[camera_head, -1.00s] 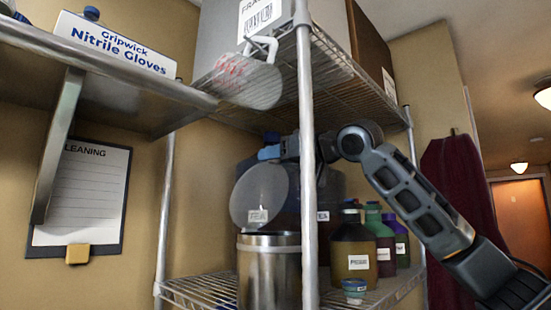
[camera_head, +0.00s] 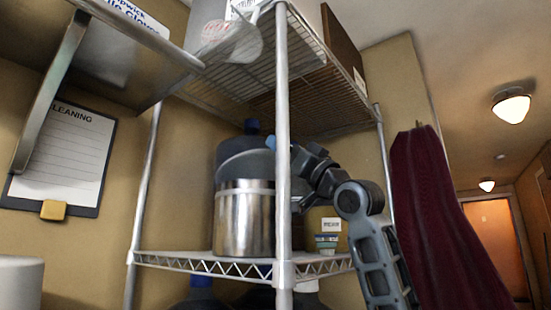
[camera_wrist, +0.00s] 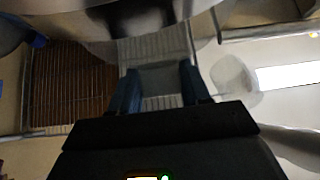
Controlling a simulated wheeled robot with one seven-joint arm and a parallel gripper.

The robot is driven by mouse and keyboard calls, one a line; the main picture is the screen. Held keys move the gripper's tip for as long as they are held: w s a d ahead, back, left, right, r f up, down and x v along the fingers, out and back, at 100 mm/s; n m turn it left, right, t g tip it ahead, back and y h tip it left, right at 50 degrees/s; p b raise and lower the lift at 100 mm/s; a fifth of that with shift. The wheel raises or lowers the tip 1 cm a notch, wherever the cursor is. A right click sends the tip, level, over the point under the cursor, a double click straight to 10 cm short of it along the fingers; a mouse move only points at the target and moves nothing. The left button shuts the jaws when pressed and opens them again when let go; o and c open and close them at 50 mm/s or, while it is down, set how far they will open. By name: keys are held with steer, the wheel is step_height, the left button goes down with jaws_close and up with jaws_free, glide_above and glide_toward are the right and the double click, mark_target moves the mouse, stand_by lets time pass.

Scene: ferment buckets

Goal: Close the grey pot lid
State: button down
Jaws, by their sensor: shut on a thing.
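The steel pot (camera_head: 244,222) stands upright on the wire shelf, partly behind the front post. Its grey lid (camera_head: 240,168) is at the pot's back rim, tilted up, with its face leaning over the opening. My gripper (camera_head: 272,144) reaches in from the right, behind the post, at the lid's upper right edge. In the wrist view my two blue fingers (camera_wrist: 160,82) are set around a pale grey piece, which looks like part of the lid. The exact contact is hard to make out.
The shelf post (camera_head: 283,120) crosses in front of my wrist. A blue jug (camera_head: 230,146) stands behind the pot. A bottle (camera_head: 332,225) and a small tub (camera_head: 326,241) stand to its right. The upper wire shelf (camera_head: 310,75) is overhead. A maroon cloth (camera_head: 440,220) hangs at right.

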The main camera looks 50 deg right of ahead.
steer(key=shift+t, duration=0.8)
steer(key=shift+s+f+b, duration=0.25)
steer(key=shift+f+b, duration=0.4)
steer(key=shift+f, duration=0.2)
steer(key=shift+s+f+b, duration=0.2)
steer(key=shift+f+b, duration=0.5)
steer(key=shift+f, duration=0.2)
steer(key=shift+s+f+b, duration=0.25)
steer(key=shift+f+b, duration=0.4)
steer(key=shift+f, duration=0.2)
steer(key=c, duration=0.6)
jaws_free()
steer(key=shift+f, duration=0.1)
steer(key=s+f, duration=0.2)
steer(key=s, duration=1.2)
steer(key=shift+d+b, duration=0.25)
steer(key=shift+b, duration=0.05)
